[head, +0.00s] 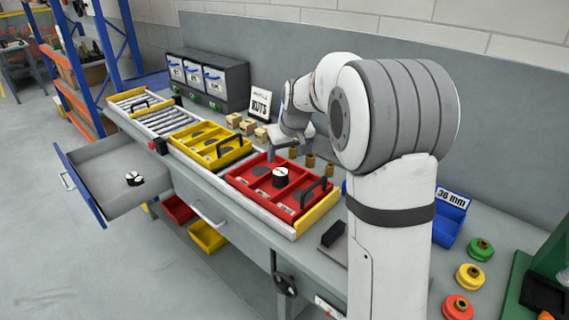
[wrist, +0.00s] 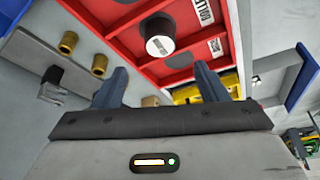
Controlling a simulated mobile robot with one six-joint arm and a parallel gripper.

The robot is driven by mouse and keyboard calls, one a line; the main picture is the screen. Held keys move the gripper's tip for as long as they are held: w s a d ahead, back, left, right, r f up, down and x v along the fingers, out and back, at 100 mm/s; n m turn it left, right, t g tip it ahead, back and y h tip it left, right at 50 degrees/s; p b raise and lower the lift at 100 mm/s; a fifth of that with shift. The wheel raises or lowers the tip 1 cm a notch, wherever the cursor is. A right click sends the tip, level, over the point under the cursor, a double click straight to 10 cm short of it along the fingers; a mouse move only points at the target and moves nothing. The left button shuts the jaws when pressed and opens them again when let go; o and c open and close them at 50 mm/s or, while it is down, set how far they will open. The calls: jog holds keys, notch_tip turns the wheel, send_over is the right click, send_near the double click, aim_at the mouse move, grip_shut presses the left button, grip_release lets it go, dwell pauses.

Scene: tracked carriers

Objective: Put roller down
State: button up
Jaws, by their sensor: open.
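A roller with a white top and dark lower part (head: 281,176) stands upright in the middle of the red carrier (head: 264,197). In the wrist view the roller (wrist: 160,38) shows just beyond my fingertips, on the red carrier (wrist: 124,39). My gripper (head: 284,151) hangs above the back of the red carrier, behind the roller. In the wrist view my gripper (wrist: 160,80) has its two fingers spread wide with nothing between them. A second similar roller (head: 134,178) stands in the open grey drawer.
A yellow carrier (head: 208,150) sits left of the red one, with a roller conveyor (head: 165,121) beyond. Brass bushings (head: 310,160) and cardboard boxes (head: 247,126) stand behind the carriers. A blue bin (head: 447,231) and several colored knobs (head: 469,276) are at right.

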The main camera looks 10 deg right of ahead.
jog(key=s+f+m+g, duration=0.1)
jog(key=s+m+g, duration=0.1)
jog(key=s, duration=3.2)
jog(key=shift+a+f+h, duration=0.2)
jog(key=shift+f+h, duration=0.1)
jog(key=shift+h, duration=0.1)
